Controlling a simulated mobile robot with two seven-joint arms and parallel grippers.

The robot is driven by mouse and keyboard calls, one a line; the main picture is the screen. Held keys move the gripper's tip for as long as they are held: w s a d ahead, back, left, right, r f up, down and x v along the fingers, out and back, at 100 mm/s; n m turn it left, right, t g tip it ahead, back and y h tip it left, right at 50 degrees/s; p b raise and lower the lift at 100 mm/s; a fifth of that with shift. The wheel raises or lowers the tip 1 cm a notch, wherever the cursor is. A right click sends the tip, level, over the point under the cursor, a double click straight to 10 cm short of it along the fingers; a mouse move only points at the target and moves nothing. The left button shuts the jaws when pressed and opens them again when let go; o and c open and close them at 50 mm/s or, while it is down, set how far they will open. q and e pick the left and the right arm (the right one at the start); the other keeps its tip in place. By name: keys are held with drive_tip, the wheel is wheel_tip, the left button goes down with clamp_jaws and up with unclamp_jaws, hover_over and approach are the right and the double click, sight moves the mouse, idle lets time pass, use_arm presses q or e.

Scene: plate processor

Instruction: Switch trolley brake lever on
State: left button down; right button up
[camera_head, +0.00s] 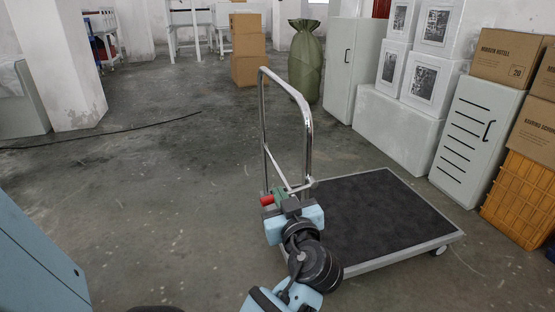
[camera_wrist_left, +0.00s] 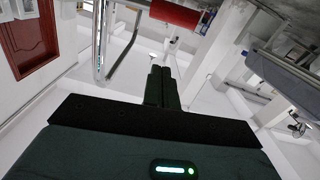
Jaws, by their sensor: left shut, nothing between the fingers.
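The trolley (camera_head: 385,215) stands on the floor with a dark flat deck and an upright metal handle (camera_head: 305,125) at its left end. A small red cylindrical grip (camera_head: 267,200), which looks like the brake lever's end, sits low by the handle. My left gripper (camera_head: 289,203) is right beside it, at the handle's base. In the left wrist view the gripper (camera_wrist_left: 161,75) is shut with its fingers together and empty. The red grip (camera_wrist_left: 174,13) shows beyond the fingertips at the top, apart from them in the picture. My arm hides part of the trolley's near left corner. My right gripper is not in view.
White cabinets (camera_head: 476,140), cardboard boxes (camera_head: 508,57) and an orange crate (camera_head: 520,200) line the right side. A green sack (camera_head: 306,62) and stacked boxes (camera_head: 248,50) stand behind. A cable (camera_head: 100,135) lies on the left floor. The floor left of the trolley is mostly clear.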

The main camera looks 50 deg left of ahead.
use_arm(q)
drive_tip(key=v, duration=0.7)
drive_tip(key=shift+p, duration=0.3)
drive_tip(key=shift+s+a, duration=0.1)
drive_tip(key=shift+f, duration=0.1)
